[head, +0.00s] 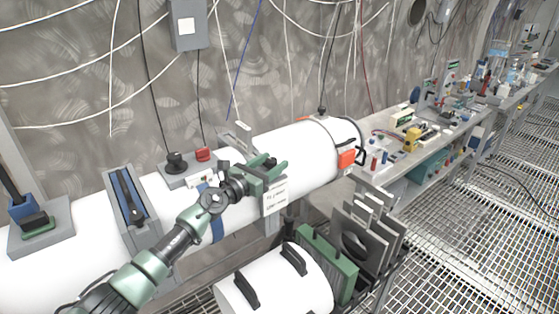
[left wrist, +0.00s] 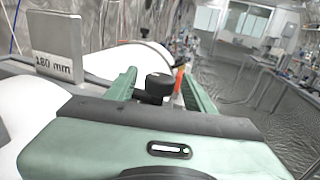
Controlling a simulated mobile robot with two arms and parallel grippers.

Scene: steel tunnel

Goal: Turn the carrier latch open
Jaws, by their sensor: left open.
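My left gripper (head: 272,163) is open above the long white tube (head: 300,150), its green fingers pointing along the tube to the right. In the left wrist view, a dark round knob (left wrist: 160,84) shows between the open fingers (left wrist: 158,74). Whether the fingers touch it is not clear, and its base is hidden by the gripper body. An orange part (left wrist: 179,80) shows beyond it. In the head view an orange-red block (head: 347,158) sits at the tube's far end, below a small black knob (head: 322,110). No part is clearly marked as the carrier latch. My right gripper is not in view.
A grey plate marked 180 mm (left wrist: 58,55) stands left of the gripper. A white label (head: 274,197) hangs at the tube's front. A black knob (head: 175,162) and red block (head: 203,154) sit behind my arm. A lower white cylinder (head: 270,285) and grey plates (head: 365,232) stand in front.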

